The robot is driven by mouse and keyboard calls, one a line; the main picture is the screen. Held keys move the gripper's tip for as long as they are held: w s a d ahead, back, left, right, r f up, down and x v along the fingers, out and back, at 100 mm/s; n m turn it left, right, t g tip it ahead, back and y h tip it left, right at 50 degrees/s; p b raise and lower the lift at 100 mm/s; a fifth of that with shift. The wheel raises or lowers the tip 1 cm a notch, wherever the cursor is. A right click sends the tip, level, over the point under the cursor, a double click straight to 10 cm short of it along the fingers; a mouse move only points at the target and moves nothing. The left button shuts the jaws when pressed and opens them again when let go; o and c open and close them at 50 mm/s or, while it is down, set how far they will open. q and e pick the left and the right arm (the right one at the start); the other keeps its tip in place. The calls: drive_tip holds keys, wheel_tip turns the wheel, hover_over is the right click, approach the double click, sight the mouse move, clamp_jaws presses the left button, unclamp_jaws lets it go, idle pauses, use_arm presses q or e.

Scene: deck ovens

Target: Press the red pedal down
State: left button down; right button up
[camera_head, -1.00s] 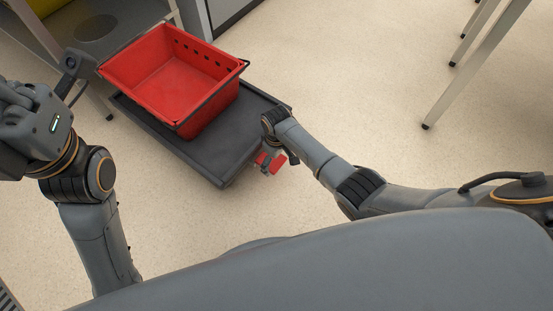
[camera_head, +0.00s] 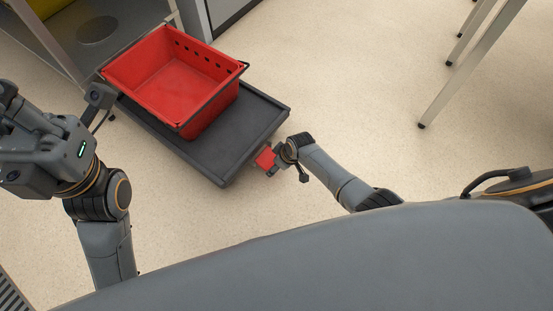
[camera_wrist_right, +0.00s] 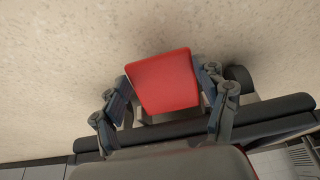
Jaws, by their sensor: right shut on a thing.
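The red pedal (camera_head: 265,158) sticks out from the near right side of the dark cart. In the right wrist view the pedal (camera_wrist_right: 163,82) is a flat red plate between my right gripper's two fingers (camera_wrist_right: 165,100). My right gripper (camera_head: 274,162) is shut on the pedal, with a finger at each side of it. My left gripper (camera_head: 12,105) is at the left edge of the head view, away from the cart. Its fingertips are not clear there.
The dark platform cart (camera_head: 205,155) carries a red crate (camera_head: 150,85) with a dark handle bar. A grey table (camera_head: 75,45) stands behind it at upper left. A table leg (camera_head: 450,85) is at the upper right. Open floor (camera_head: 360,110) lies right of the cart.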

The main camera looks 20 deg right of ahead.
drive_tip(key=shift+f+t, duration=0.25)
drive_tip(key=shift+t, duration=0.05)
drive_tip(key=o, duration=1.7)
drive_tip(key=shift+o, duration=0.2)
drive_tip(key=v, duration=1.2)
drive_tip(key=shift+d, duration=0.25)
